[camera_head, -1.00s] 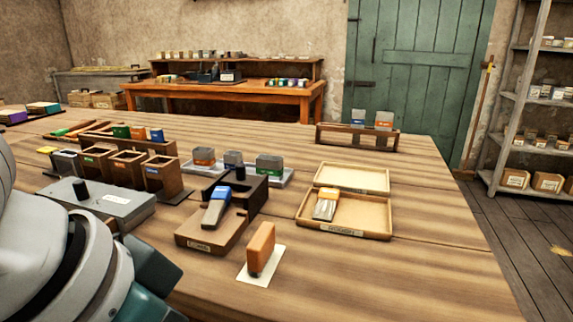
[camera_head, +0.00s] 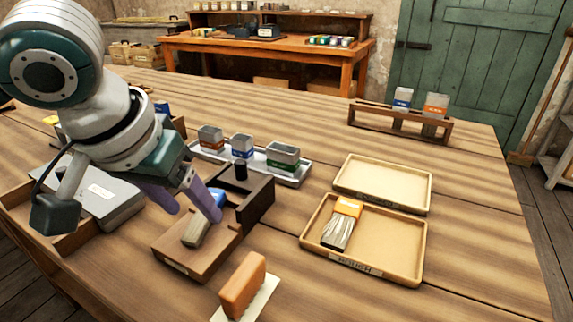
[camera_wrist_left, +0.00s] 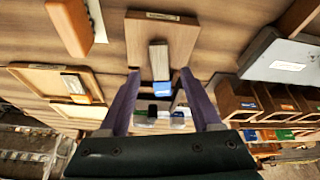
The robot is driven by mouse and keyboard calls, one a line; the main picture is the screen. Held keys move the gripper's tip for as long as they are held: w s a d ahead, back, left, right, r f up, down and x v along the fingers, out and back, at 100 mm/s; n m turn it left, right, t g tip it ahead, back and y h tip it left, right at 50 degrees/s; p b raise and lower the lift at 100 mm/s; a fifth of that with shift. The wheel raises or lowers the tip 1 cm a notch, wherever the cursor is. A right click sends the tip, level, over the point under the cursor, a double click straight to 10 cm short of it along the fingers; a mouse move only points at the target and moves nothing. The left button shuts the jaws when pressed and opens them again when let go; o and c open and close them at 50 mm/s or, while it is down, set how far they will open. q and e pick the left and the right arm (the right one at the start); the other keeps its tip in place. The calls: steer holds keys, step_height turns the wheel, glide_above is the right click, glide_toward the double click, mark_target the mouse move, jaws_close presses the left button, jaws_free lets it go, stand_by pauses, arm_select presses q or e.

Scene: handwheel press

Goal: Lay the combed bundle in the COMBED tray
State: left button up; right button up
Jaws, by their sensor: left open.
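A grey bundle with a blue band (camera_head: 200,228) lies on a low wooden block (camera_head: 172,258). My left gripper (camera_head: 195,213) is open, its purple fingers pointing down over the block near the bundle. In the left wrist view the bundle (camera_wrist_left: 159,62) lies between the spread fingers (camera_wrist_left: 160,74), with its blue end nearer me. I cannot tell whether the fingers touch it. Two shallow wooden trays stand to the right. The front tray (camera_head: 395,262) holds a pale bundle with an orange band (camera_head: 341,225). The back tray (camera_head: 383,180) is empty; its label is too small to read.
A dark wooden stand (camera_head: 262,198) rises just behind the block. A grey tray (camera_head: 295,178) with several labelled cups lies behind it. An orange brush-like block (camera_head: 241,285) stands at the front on a white card. A wooden rack (camera_head: 400,124) stands at the back. The right table side is clear.

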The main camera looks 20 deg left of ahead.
arm_select(q)
steer(key=x, duration=0.2)
steer(key=shift+w+f, duration=0.1)
steer(key=shift+f, duration=0.25)
jaws_close()
